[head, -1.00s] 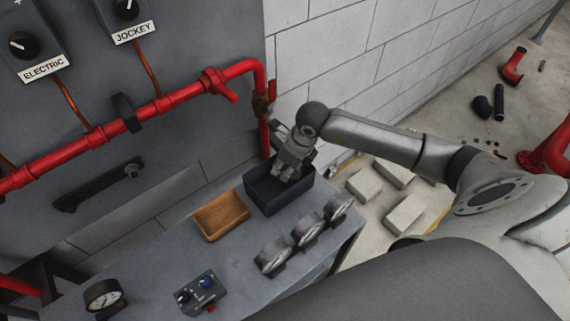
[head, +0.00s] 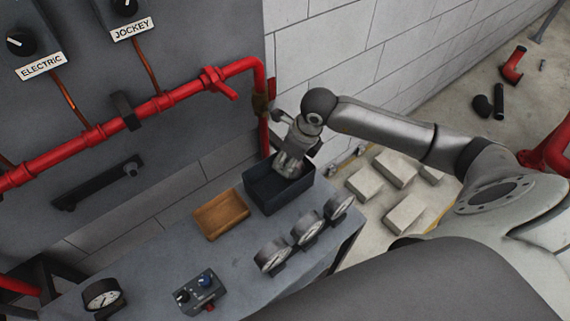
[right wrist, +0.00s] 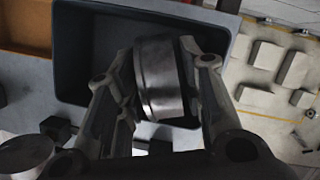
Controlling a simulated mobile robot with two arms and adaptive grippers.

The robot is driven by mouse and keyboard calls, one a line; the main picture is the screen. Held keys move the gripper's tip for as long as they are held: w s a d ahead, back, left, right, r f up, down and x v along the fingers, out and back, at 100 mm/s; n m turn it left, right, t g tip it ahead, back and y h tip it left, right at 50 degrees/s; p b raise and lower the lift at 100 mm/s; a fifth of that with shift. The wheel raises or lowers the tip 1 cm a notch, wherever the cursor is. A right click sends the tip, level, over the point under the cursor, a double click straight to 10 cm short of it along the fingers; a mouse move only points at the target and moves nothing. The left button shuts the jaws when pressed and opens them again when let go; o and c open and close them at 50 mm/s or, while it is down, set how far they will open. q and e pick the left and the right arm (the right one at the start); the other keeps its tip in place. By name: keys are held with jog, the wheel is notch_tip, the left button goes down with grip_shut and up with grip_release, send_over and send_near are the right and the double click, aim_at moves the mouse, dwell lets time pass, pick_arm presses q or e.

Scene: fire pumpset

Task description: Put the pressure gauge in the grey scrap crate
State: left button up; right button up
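The pressure gauge (right wrist: 158,80) shows in the right wrist view as a round metal drum between the two fingers of my right gripper (right wrist: 160,72). The fingers press on its two sides. The grey scrap crate (head: 262,195) is a dark, open box at the back of the bench. In the head view my right gripper (head: 289,165) points down over the crate's opening, towards its far right side. In the right wrist view the crate (right wrist: 75,70) lies beneath the gauge. The gauge's dial face is hidden. My left gripper is out of view.
A brown wooden tray (head: 212,233) stands left of the crate. Three gauges (head: 308,228) stand in a row in front of it. Another gauge (head: 102,294) and a small switch box (head: 197,292) stand nearer. A red pipe (head: 160,105) runs along the panel.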

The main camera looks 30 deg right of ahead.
jog(key=b+v, duration=0.1)
jog(key=v, duration=0.7)
jog(key=shift+d+r, duration=0.1)
jog(key=shift+r, duration=0.25)
jog(key=shift+s, duration=0.1)
